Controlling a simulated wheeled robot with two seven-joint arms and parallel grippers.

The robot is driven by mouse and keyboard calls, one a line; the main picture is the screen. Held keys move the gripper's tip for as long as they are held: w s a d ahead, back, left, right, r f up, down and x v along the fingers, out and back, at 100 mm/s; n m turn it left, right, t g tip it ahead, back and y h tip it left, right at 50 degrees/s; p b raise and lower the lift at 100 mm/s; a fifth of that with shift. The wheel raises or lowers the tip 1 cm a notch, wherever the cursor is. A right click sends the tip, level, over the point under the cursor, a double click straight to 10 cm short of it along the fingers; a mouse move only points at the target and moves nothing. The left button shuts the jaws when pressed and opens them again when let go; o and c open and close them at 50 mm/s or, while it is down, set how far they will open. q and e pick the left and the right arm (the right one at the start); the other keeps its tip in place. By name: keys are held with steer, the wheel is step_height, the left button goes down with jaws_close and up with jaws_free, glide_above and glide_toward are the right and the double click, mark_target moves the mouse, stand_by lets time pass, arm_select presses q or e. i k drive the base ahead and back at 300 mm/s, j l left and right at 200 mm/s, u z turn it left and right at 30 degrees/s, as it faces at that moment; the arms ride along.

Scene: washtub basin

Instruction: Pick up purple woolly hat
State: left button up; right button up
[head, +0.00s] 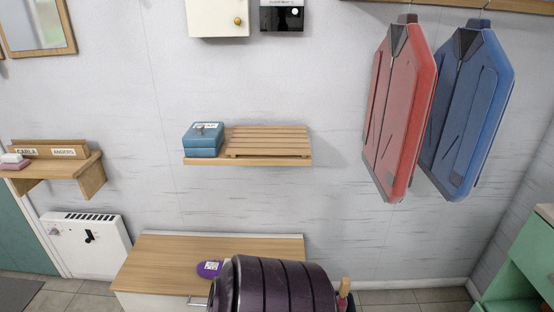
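A small purple item (209,269) with a white label lies on the wooden top of the low cabinet. It looks flat and rounded, and I cannot tell whether it is the woolly hat. A large dark purple ribbed object (275,285) fills the bottom middle of the head view, in front of the cabinet, and hides part of its top. Its lower part is cut off by the frame edge. Neither of my grippers shows in the head view.
The low cabinet (180,250) stands against the wall. Above it is a wooden shelf (250,161) with a blue box (203,141). Red (400,115) and blue (467,110) jackets hang at right. A green unit (520,265) stands at the right edge, a white heater (88,245) at left.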

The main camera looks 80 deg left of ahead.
mark_target(209, 269)
steer(key=u, duration=3.2)
